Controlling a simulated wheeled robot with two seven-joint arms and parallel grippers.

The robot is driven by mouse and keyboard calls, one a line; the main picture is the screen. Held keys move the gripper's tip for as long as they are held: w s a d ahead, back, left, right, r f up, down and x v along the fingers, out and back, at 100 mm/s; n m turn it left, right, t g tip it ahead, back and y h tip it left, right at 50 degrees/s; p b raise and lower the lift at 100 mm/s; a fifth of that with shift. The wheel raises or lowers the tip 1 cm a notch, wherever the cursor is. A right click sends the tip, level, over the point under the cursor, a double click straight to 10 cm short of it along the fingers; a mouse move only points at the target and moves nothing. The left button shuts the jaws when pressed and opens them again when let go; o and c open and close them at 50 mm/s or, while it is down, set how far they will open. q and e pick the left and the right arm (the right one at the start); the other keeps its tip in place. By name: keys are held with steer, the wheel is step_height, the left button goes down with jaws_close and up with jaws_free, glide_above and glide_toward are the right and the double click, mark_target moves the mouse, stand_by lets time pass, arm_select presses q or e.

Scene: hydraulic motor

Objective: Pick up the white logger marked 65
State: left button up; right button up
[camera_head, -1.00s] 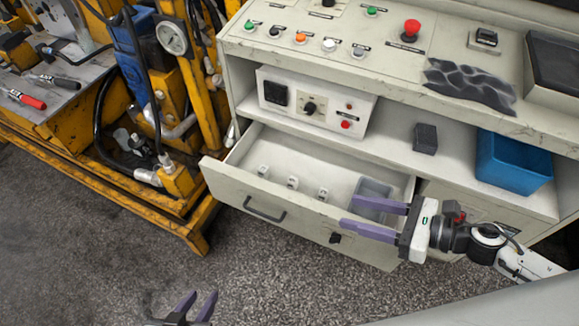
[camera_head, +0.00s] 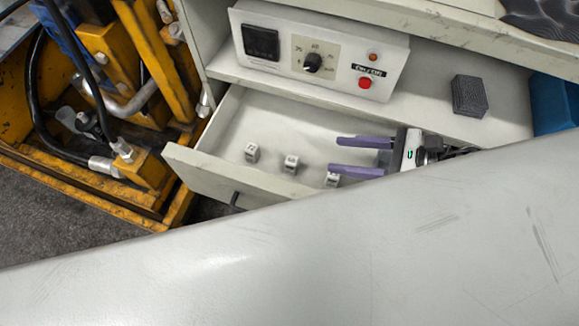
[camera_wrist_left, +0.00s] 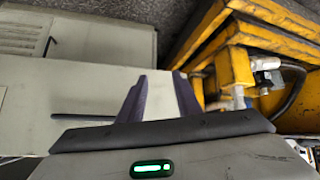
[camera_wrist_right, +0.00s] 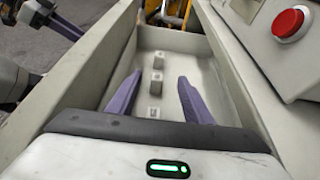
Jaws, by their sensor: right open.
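Three small white loggers lie in a row in the open drawer (camera_head: 215,178): a left one (camera_head: 251,152), a middle one (camera_head: 291,163) and a right one (camera_head: 333,180). Their marks are too small to read, so I cannot tell which is 65. My right gripper (camera_head: 336,155) is open and empty over the drawer's right part, its fingers pointing left, close to the right logger. In the right wrist view the nearest logger (camera_wrist_right: 153,112) shows between the fingers. My left gripper (camera_wrist_left: 159,76) is open and empty, outside the drawer; the head view does not show it.
A control box (camera_head: 320,55) with a knob and red button stands on the shelf above the drawer. A dark block (camera_head: 469,95) and a blue bin (camera_head: 556,103) are to its right. Yellow machinery (camera_head: 110,100) stands left of the drawer.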

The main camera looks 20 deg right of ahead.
steer(key=b, duration=0.5)
glide_toward(298, 163)
steer(key=x, duration=0.2)
steer(key=shift+w+a, duration=0.15)
steer(key=shift+a, duration=0.05)
steer(key=x, duration=0.5)
steer(key=shift+a, duration=0.4)
steer(key=shift+w+a+f, duration=0.1)
steer(key=shift+w+a, duration=0.05)
steer(key=shift+a, duration=0.1)
steer(key=shift+c, duration=0.4)
steer(key=c, duration=1.1)
